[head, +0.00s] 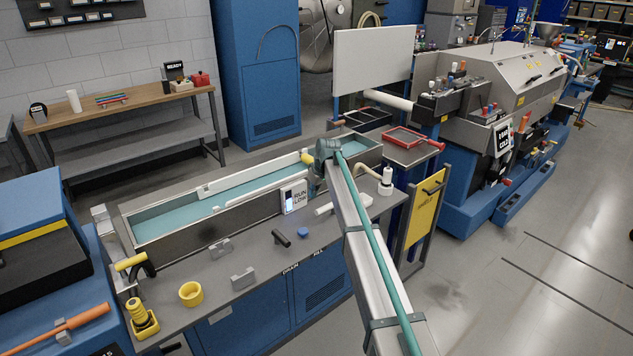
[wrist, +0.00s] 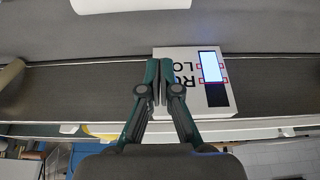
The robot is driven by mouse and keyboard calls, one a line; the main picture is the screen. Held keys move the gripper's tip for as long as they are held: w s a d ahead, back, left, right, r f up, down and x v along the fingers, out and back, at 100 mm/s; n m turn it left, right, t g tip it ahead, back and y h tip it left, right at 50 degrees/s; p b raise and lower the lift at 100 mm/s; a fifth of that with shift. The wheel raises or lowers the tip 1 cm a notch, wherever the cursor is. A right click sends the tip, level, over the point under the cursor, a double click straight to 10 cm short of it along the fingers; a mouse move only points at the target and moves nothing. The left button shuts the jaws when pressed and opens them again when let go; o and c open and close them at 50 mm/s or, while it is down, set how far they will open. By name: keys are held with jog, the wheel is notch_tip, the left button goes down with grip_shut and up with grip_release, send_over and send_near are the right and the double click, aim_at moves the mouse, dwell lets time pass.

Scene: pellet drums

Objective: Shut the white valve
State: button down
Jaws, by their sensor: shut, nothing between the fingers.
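Two white fittings on the bench top could be the white valve. One is a white bar-like handle (head: 324,209), partly hidden behind my arm; a white rounded piece also shows at the top edge of the wrist view (wrist: 130,5). The other is an upright white fitting with a knob and round base (head: 386,180), right of my arm. I cannot tell which is the valve, nor its setting. My gripper (wrist: 158,68) is shut and empty, in front of the white RUN LOW box (wrist: 190,80). In the head view my arm's end hides its fingers.
The RUN LOW box (head: 294,196) stands beside the long water trough (head: 160,247). A black handle (head: 281,239), a blue knob (head: 303,232), grey blocks and a yellow ring (head: 191,294) are on the bench front. A red-framed tray (head: 410,139) is at the right.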

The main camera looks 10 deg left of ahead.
aim_at(326, 208)
jog(key=shift+x, duration=0.85)
jog(key=shift+s+d+f+p, duration=0.25)
jog(key=shift+s+d+p, duration=0.25)
jog(key=shift+s+d, duration=0.05)
jog(key=shift+s+d+f+p, duration=0.2)
jog(key=shift+s+d+p, duration=0.3)
jog(key=shift+s+d+f, duration=0.25)
jog(key=shift+d, duration=0.05)
jog(key=shift+a, duration=0.1)
